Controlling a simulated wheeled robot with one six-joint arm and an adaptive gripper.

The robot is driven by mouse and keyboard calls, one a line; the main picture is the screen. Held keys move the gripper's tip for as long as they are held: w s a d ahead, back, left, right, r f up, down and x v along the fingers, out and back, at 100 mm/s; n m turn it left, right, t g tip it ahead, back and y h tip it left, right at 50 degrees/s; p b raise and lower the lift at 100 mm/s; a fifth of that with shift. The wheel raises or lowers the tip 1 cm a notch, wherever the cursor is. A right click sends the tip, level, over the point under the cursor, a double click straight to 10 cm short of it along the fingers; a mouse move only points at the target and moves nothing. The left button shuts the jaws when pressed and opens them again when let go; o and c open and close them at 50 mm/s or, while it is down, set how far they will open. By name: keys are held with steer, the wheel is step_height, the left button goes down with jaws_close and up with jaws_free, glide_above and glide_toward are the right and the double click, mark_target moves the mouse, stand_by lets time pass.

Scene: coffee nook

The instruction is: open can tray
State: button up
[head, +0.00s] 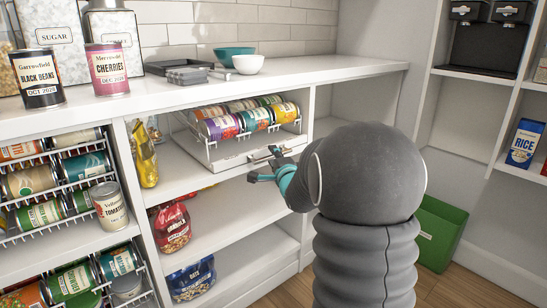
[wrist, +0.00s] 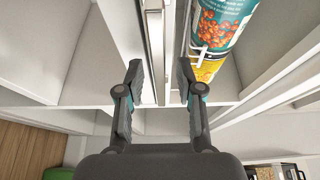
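The can tray (head: 228,154) is a white pull-out rack with a white front panel. It sits on the shelf under the counter and holds two rows of colourful cans (head: 222,128). A bar handle (head: 265,154) is on its front. My gripper (head: 266,168) is at this handle, just in front of the panel. Cans (wrist: 219,28) show beyond the right finger. Whether the fingers touch the handle cannot be told.
Wire can racks (head: 88,168) stand at the left, with a tomato can (head: 109,207) at their edge. A yellow bag (head: 144,155) is beside the tray. Red (head: 170,228) and blue (head: 191,279) bags are on lower shelves. A green bin (head: 440,232) stands on the floor at the right.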

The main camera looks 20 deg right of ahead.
steer(key=shift+w, duration=0.35)
jaws_close()
steer(key=shift+s+d, duration=0.1)
